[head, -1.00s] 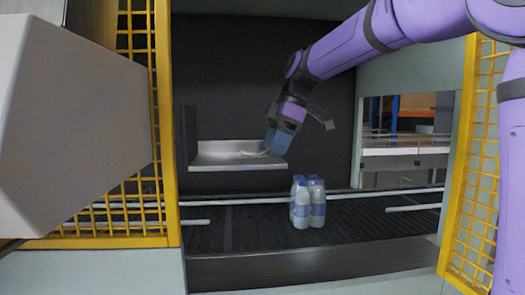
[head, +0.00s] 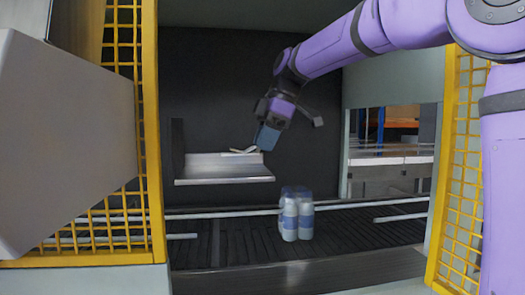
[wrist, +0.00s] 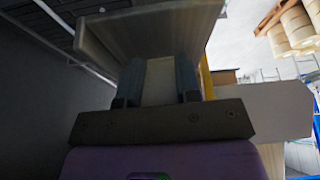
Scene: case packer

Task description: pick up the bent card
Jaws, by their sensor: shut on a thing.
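The bent card (head: 242,152) is a small pale piece at the right end of the metal shelf tray (head: 222,180) in the head view. My gripper (head: 265,140) reaches down to it from the upper right, its blue-grey fingers at the card's right end. In the wrist view the two fingers (wrist: 160,85) stand either side of a pale strip of the card (wrist: 158,90), and the gripper is shut on it. The card looks slightly raised over the tray, but I cannot tell whether it is clear of it. Its gripped end is hidden in the head view.
Several bottles (head: 296,216) stand on the dark conveyor (head: 240,242) below and right of the tray. Rails run along the conveyor. Yellow mesh guards flank the opening on the left (head: 150,130) and right (head: 450,170). A large grey box shape (head: 65,150) fills the left foreground.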

